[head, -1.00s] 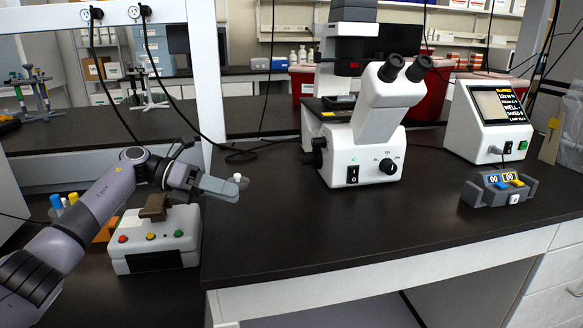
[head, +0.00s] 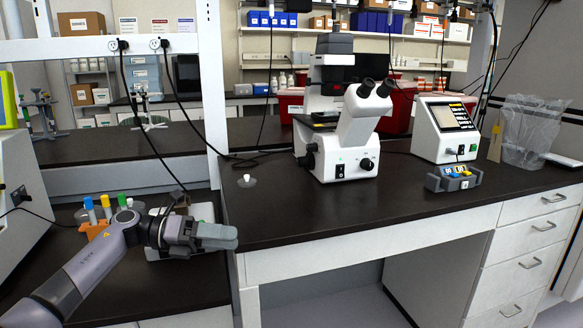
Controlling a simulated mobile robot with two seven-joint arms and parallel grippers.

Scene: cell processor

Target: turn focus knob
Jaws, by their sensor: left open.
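The white microscope (head: 357,130) with black eyepieces stands on the dark bench, right of centre. Black focus knobs (head: 308,161) stick out from the left side of its base. A round black dial (head: 367,164) and a switch are on its front. My left gripper (head: 230,237) is open and holds nothing I can see. It is to the left of and nearer than the microscope, well apart from the knobs, in front of the bench's left end. My right gripper is not in view.
A control box (head: 160,248) sits behind my left gripper, partly hidden by it. A tube rack (head: 95,229) is left of it. A small white-capped item (head: 247,180) lies on the bench.

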